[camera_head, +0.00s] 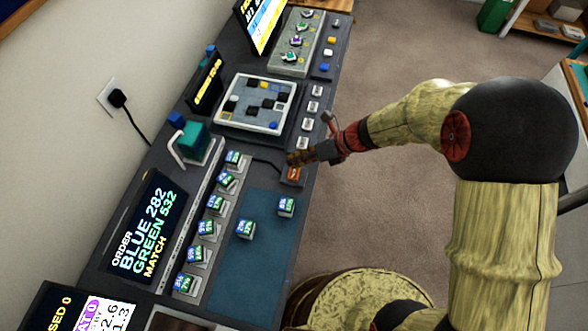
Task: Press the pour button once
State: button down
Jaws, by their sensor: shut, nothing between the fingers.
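My gripper (296,158) is shut and empty, reaching in from the right over the console's right edge. Just below its fingertips in the picture is an orange-red button (293,175) on the console, partly hidden by the gripper. Its label is too small to read, and I cannot tell whether the fingers touch it. A teal block-shaped dispenser (194,138) with a pale curved pipe stands left of it. The order screen (146,226) reads "ORDER BLUE 282 GREEN 532 MATCH".
Several small labelled cubes (227,180) stand along a rail, and two more (286,206) sit on the blue mat (262,262). A grid board (275,86) and several pale switches (308,124) lie farther up. Open carpet (375,200) is to the right.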

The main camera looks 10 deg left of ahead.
aim_at(295, 170)
jog(key=shift+r+p, duration=1.45)
jog(key=shift+r, duration=0.35)
jog(key=shift+f, duration=0.1)
